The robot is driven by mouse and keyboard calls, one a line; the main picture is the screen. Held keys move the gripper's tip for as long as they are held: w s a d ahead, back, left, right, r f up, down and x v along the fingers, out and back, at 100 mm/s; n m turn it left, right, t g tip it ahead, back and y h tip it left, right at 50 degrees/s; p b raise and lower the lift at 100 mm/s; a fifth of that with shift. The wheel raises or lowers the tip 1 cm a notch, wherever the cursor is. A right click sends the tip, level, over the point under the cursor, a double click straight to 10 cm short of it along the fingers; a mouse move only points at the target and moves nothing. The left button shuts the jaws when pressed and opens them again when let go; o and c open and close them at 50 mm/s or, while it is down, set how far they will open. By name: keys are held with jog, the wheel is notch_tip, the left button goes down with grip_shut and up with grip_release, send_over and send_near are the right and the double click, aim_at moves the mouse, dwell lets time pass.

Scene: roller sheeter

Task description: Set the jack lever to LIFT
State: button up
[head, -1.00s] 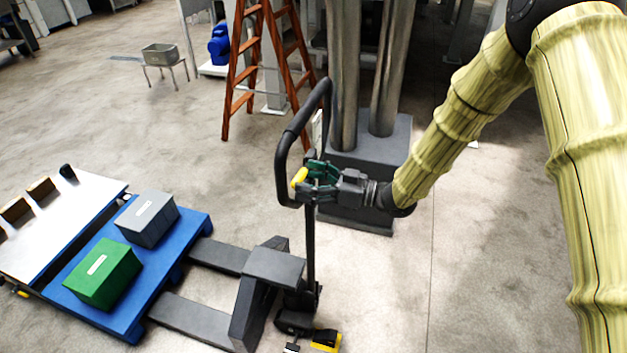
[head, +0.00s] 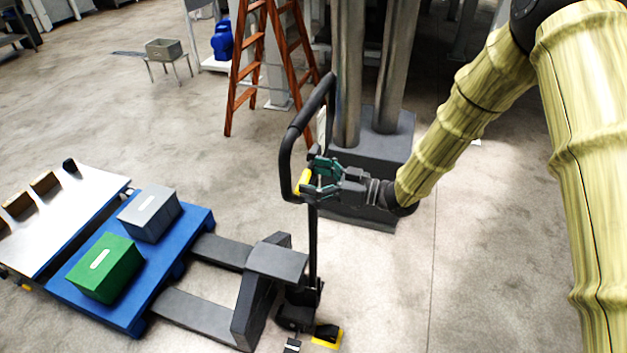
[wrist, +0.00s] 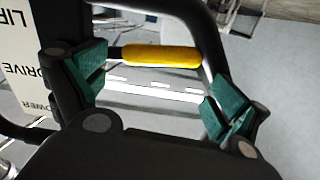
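The pallet jack's black loop handle (head: 290,150) stands upright on its dark shaft. The jack lever, with a yellow grip (head: 304,181), sits inside the lower part of the loop. In the wrist view the yellow grip (wrist: 160,55) lies crosswise, just beyond and between my fingertips. A white label plate (wrist: 22,70) at the left reads LIFT, DRIVE and LOWER, partly cut off. My gripper (head: 318,178), with teal finger pads, is open at the handle. In the wrist view its fingers (wrist: 155,92) are spread apart with nothing gripped. Contact with the lever cannot be told.
The jack's forks (head: 195,318) reach toward a blue pallet (head: 150,285) with a green box (head: 105,268) and a grey box (head: 150,214). A grey pillar base (head: 375,150) stands close behind the handle. An orange ladder (head: 245,75) is behind. Floor at the right is clear.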

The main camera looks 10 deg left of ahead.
jog(key=d, duration=0.8)
jog(key=shift+s, duration=0.35)
jog(key=s+d+f+m+t+h, duration=0.2)
jog(key=s+d+f+m+h, duration=0.15)
jog(key=f, duration=0.55)
jog(key=s+d+f+m+t+h+b, duration=0.1)
jog(key=s+d+f+m+h, duration=0.3)
jog(key=f, duration=0.5)
jog(key=s+d+f+m+t+h, duration=0.2)
jog(key=d+f+m+h, duration=0.15)
jog(key=d+f, duration=0.4)
jog(key=s+d+f+m+g+h, duration=0.1)
jog(key=s+d+f+g+h, duration=0.1)
jog(key=s, duration=0.7)
jog(key=s+d+f+m+g+h+b, duration=0.1)
jog(key=s+d+f+m+g+h, duration=0.1)
jog(key=s+d+f, duration=0.3)
jog(key=s+d+f+m+g+h, duration=0.2)
jog(key=s+d, duration=0.4)
jog(key=s, duration=0.7)
notch_tip(320, 180, down, 2)
jog(key=shift+d+f+g+h, duration=0.1)
jog(key=shift+d+g+h, duration=0.3)
jog(key=shift+h, duration=0.1)
